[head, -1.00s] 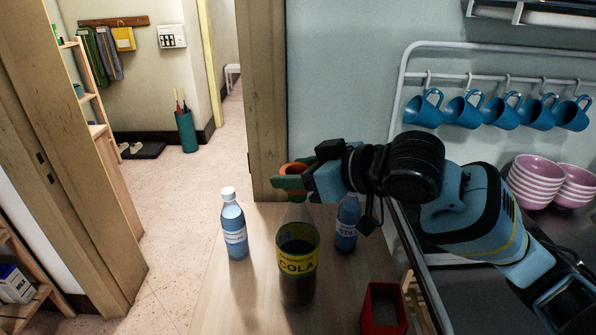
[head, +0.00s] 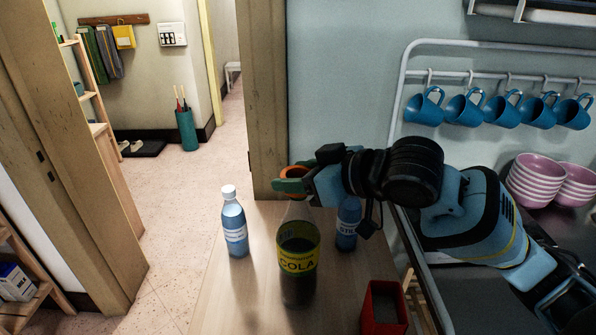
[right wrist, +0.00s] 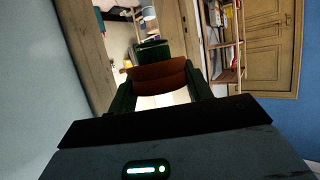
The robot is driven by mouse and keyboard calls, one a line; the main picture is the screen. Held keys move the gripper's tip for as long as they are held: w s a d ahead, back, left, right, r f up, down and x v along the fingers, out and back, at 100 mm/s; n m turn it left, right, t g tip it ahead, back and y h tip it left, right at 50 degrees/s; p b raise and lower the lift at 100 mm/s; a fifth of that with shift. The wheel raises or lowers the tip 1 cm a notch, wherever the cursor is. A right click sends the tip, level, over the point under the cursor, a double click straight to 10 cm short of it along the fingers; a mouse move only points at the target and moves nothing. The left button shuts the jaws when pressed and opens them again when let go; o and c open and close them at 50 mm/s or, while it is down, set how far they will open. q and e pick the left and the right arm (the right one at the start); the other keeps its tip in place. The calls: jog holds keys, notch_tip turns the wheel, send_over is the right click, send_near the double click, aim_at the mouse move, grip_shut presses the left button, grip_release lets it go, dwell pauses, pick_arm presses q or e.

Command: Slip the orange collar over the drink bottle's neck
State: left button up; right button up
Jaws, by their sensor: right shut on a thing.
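My right gripper (head: 294,180) comes in from the right, shut on the orange collar (head: 292,171). The collar also shows between the green fingers in the right wrist view (right wrist: 160,77). The drink bottle (head: 298,258), a dark cola with a yellow label and clear upper part, stands upright on the wooden table. In the head view the collar and fingers appear just above the bottle's clear shoulder. The bottle's top is not clearly visible, and I cannot tell whether the collar is over it or behind it. My left gripper is not in view.
A blue water bottle (head: 234,225) stands left of the cola. Another blue bottle (head: 347,222) stands behind right, below my right arm. A red open box (head: 383,307) is at the front right. The table (head: 232,297) is clear at the front left.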

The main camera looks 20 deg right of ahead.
aim_at(305, 202)
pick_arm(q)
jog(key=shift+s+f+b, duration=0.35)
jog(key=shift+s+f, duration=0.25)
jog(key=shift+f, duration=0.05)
pick_arm(e)
jog(key=shift+f, duration=2.85)
jog(key=o, duration=1)
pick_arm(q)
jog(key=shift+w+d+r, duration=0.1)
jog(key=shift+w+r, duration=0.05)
pick_arm(e)
jog(key=shift+v, duration=3.9)
